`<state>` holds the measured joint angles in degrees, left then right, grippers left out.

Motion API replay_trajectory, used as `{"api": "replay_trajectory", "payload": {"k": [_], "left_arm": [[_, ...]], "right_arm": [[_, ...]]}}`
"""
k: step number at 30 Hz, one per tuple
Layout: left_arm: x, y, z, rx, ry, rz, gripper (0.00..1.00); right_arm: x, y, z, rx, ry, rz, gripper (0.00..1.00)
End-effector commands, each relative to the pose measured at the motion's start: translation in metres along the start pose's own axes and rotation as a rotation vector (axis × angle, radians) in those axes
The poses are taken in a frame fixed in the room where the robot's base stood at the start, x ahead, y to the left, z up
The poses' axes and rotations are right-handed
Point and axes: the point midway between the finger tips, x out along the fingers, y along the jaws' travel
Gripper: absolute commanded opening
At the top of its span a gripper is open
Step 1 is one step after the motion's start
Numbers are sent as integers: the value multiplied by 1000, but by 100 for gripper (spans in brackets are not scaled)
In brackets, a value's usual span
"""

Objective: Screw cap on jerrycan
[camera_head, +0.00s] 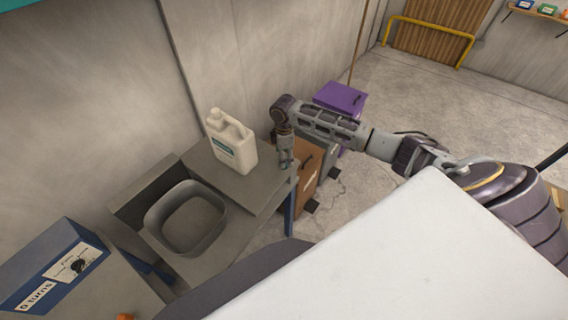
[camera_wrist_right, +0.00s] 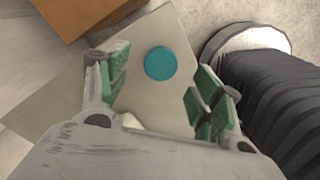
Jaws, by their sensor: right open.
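The white jerrycan (camera_head: 232,145) stands upright on the grey table (camera_head: 225,183), near its back edge. Its handle and neck are on top, and a label faces front. My right gripper (camera_head: 286,160) points down over the table's right end, to the right of the jerrycan. In the right wrist view, a round teal cap (camera_wrist_right: 160,63) lies flat on the table's corner. The right gripper (camera_wrist_right: 160,88) is open around the view of the cap, with green pads on both sides and nothing held. Its height above the cap is hard to tell. My left gripper is not in view.
A grey basin (camera_head: 187,218) sits left of the jerrycan. A blue box with a dial (camera_head: 62,268) stands at the lower left. Brown (camera_head: 303,165) and purple (camera_head: 340,100) cabinets stand beyond the table's right end. The floor behind my right arm is open.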

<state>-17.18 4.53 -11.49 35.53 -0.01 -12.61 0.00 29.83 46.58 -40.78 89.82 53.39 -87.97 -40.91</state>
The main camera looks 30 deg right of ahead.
Motion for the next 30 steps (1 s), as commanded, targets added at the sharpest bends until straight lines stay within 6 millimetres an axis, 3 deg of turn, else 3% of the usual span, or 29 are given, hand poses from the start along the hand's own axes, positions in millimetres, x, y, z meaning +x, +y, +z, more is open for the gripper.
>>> {"api": "replay_trajectory", "payload": {"k": [9, 25, 30], "left_arm": [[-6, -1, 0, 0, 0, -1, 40], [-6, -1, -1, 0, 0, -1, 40], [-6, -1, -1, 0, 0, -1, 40]], "right_arm": [[30, -2, -1, -1, 0, 1, 66], [34, -2, -1, -1, 0, 1, 66], [33, -2, -1, -1, 0, 1, 44]]}}
